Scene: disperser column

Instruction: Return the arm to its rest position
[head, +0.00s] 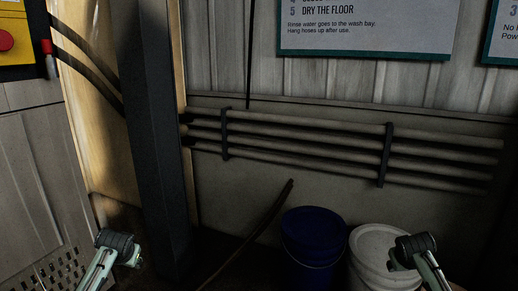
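My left arm comes in at the bottom left of the head view, ending in a dark wrist and a pale green gripper (130,256). It is in front of the dark column and the corrugated panel, touching nothing that I can see. My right arm comes in at the bottom right, with its gripper (400,262) in front of the white bucket in the picture. No object shows in either gripper. The fingers are small and dark, so I cannot tell whether they are open or shut.
A dark upright post (155,140) stands at left. Horizontal pipes (300,133) run along the back wall. A blue bucket (312,236) and a white bucket (375,245) stand below them. A dark hose or stick (262,222) leans nearby. A yellow box (15,50) has a red button.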

